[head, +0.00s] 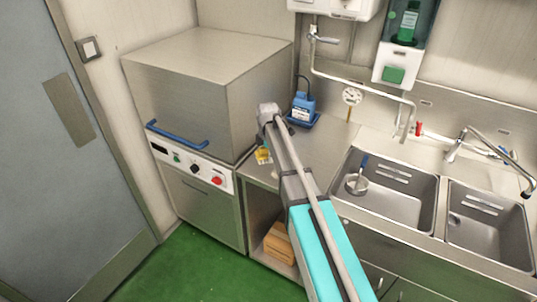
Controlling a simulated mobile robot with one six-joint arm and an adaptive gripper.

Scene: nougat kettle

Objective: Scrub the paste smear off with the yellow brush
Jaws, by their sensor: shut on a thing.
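A small yellow thing, which looks like the yellow brush (263,156), shows at the left end of the steel counter, close to the box-shaped machine. My gripper (265,146) points down there, shut on the brush, with the fingers small and partly hidden by my arm. I cannot tell whether the bristles touch the counter. I cannot make out the paste smear in this view; my arm covers part of the counter.
The steel machine (200,85) with a blue handle stands left of my gripper. A blue bottle (304,106) in a blue tray is behind it. The sink (400,205) on the right holds a blue-handled strainer (357,182).

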